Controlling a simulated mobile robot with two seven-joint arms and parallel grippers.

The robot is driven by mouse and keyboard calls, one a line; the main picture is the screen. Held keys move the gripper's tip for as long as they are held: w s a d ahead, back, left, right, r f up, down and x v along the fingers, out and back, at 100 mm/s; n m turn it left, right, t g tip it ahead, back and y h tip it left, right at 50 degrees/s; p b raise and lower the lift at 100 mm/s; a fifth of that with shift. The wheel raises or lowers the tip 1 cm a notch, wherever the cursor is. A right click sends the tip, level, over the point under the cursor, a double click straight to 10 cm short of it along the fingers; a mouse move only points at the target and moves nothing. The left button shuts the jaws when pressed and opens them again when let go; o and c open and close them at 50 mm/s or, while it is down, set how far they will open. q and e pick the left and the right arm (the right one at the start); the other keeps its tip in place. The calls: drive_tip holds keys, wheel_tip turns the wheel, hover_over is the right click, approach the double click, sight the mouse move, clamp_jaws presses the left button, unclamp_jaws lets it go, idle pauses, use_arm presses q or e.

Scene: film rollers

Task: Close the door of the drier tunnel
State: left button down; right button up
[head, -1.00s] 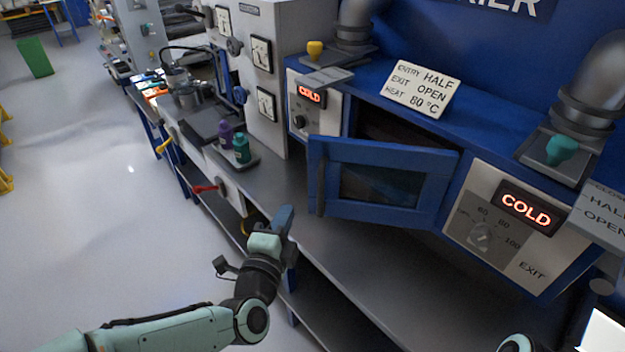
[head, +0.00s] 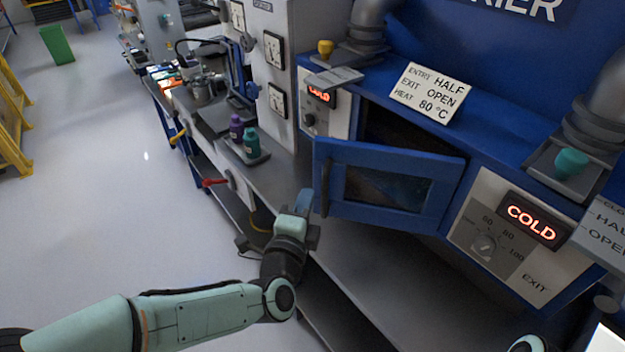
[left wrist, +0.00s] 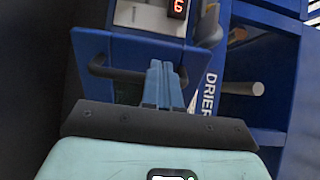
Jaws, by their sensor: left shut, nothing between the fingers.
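The drier tunnel door (head: 388,188) is a blue framed panel with a dark window. It stands open, swung out from the dark opening in the blue drier (head: 450,110), with its free edge at the left. A dark bar handle (head: 325,188) is on that free edge. My left gripper (head: 303,198) is shut and empty, just left of the handle and close to it. In the left wrist view the shut blue fingers (left wrist: 162,84) point at the door's blue edge and overlap the handle (left wrist: 105,70); contact cannot be told. My right gripper is not in view.
The left control panel (head: 322,105) and right control panel (head: 520,232) both read COLD. A sign (head: 430,92) lies on the ledge. Purple and green bottles (head: 250,142) stand on the grey bench left of the door. The bench below the door (head: 390,265) is clear.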

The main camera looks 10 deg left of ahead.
sight(316, 173)
use_arm(q)
drive_tip(key=w, duration=0.5)
drive_tip(key=shift+w+p, duration=0.3)
drive_tip(key=shift+p, duration=0.1)
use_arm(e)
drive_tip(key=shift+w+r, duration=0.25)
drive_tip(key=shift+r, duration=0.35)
